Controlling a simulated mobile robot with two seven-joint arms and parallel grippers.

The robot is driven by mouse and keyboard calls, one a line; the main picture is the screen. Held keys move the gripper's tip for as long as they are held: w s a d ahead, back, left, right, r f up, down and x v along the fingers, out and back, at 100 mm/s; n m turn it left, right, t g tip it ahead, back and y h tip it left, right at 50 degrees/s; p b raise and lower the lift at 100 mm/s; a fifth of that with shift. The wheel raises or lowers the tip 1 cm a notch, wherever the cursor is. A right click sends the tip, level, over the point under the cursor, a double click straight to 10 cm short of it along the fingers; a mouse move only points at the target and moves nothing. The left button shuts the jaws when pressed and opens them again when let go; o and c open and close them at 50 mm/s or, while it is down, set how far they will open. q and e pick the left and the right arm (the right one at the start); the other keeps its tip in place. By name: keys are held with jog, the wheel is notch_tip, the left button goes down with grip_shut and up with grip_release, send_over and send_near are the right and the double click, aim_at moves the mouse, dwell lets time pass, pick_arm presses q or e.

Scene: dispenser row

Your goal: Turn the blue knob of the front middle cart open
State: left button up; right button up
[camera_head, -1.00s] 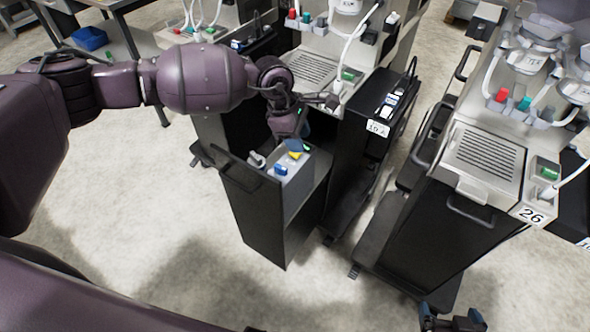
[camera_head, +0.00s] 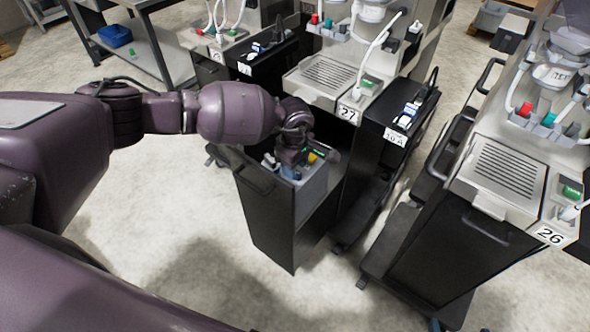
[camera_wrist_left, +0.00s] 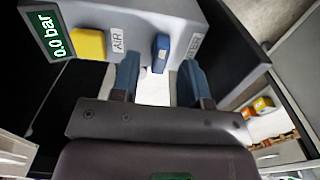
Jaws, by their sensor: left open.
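The front middle cart (camera_head: 270,215) is a dark box with a pale control panel on top, below dispenser 27. In the left wrist view its blue knob (camera_wrist_left: 160,53) stands on the panel between the AIR label and another label. My left gripper (camera_wrist_left: 160,82) is open, with one blue finger on each side of the knob's line and the knob between or just ahead of the tips. I cannot tell whether they touch. In the head view the left gripper (camera_head: 291,165) is over the panel and largely hides the knob.
A yellow knob (camera_wrist_left: 88,43) sits left of the blue one, by a display (camera_wrist_left: 50,35) reading 0.0 bar. Dispenser 26 (camera_head: 495,170) stands at right, and a black cart (camera_head: 400,115) is beside dispenser 27. Open floor lies in front at left.

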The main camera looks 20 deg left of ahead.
pick_arm(q)
jog(key=shift+f, duration=1.05)
pick_arm(e)
jog(key=shift+s+f, duration=0.3)
jog(key=shift+f, duration=0.05)
jog(key=shift+w, duration=0.1)
pick_arm(q)
jog(key=shift+c, duration=0.4)
grip_shut()
pick_arm(e)
jog(key=shift+w+r, duration=0.4)
jog(key=shift+w, duration=0.05)
